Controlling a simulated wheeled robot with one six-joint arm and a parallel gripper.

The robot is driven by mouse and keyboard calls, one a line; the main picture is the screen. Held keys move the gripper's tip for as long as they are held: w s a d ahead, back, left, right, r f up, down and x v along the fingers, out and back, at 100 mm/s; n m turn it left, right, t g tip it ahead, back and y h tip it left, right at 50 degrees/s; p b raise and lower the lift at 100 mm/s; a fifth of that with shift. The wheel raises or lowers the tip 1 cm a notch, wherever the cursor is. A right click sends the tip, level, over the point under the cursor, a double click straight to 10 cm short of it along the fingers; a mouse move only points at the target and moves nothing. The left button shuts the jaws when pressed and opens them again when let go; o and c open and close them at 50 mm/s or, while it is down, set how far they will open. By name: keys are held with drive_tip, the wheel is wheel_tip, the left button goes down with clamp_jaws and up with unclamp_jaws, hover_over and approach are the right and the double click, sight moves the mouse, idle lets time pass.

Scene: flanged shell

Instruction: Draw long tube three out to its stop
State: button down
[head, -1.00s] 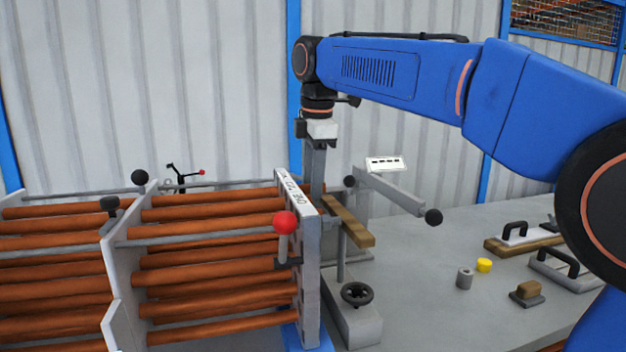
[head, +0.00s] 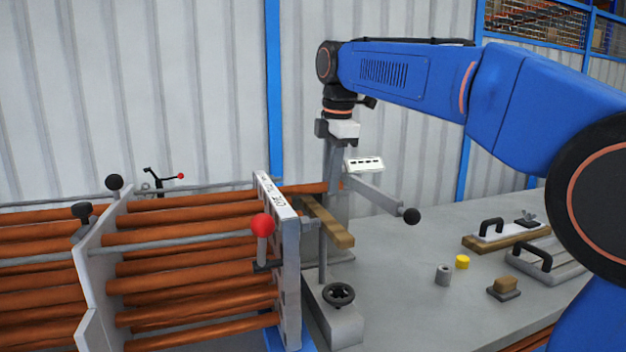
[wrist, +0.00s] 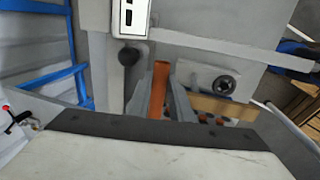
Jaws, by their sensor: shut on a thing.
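The flanged shell's end plate (head: 284,250) is pale with lettering along its top edge, and several copper-coloured tubes run left from it. One long tube (head: 308,188) sticks out level from the plate's right side, near the top. My gripper (head: 337,186) points down and is shut on this tube near its outer end. The wrist view shows the tube (wrist: 159,88) between the gripper's fingers (wrist: 162,104). Its other end is hidden inside the bundle. No number can be read on the tube.
A wooden-topped rest (head: 329,221) stands under the drawn tube, with a black handwheel (head: 339,294) in front. A grey bar with a black knob (head: 411,216) reaches out to the right. A red-knobbed lever (head: 262,225) is at the plate. Blocks and handled tools lie at right.

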drive_tip(key=shift+w+d, duration=0.1)
drive_tip(key=shift+d, duration=0.25)
drive_tip(key=c, duration=1.6)
unclamp_jaws()
drive_tip(key=shift+d, duration=0.15)
drive_tip(key=shift+r, duration=0.1)
drive_tip(key=s+r, duration=0.1)
drive_tip(key=r, duration=0.4)
drive_tip(key=s+r, duration=0.1)
drive_tip(key=r, duration=0.5)
drive_tip(key=s+d+r, duration=0.1)
drive_tip(key=r, duration=0.5)
drive_tip(key=shift+s, duration=0.1)
